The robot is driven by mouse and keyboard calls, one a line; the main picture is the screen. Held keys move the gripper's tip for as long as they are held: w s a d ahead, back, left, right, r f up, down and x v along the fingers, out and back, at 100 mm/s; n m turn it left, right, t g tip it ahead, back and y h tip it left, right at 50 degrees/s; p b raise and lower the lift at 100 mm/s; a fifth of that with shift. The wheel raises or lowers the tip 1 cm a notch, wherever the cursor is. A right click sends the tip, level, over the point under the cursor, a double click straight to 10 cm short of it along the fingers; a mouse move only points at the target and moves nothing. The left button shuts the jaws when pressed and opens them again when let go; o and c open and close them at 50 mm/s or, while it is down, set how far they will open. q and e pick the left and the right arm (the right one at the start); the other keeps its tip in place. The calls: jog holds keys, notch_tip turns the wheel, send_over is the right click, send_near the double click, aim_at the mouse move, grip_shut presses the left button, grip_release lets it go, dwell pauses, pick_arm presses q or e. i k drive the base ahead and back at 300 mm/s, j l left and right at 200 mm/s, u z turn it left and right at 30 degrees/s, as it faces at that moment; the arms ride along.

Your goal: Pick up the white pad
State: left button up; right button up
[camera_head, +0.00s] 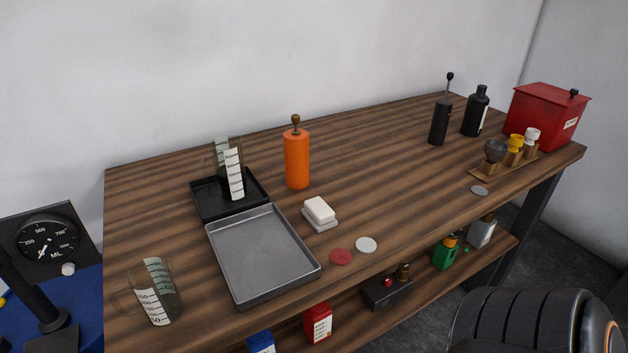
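A flat round white pad (366,245) lies on the wooden table near its front edge. A similar red round pad (340,257) lies just to its left, apart from it or nearly touching. A white block (319,209) rests on a pale grey base (321,223) behind the two pads.
A grey metal tray (262,254) is left of the pads, with an orange cylinder (297,160) behind. A black tray (206,207) holds graduated vessels. A glass beaker (157,293) stands front left. A wooden rack (484,172) and red box (545,113) are far right. The middle right tabletop is clear.

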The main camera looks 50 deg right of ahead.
aim_at(319, 215)
jog(key=i+l+z, duration=0.1)
jog(key=z, duration=1.5)
jog(key=u, duration=2.35)
jog(key=z, duration=2.3)
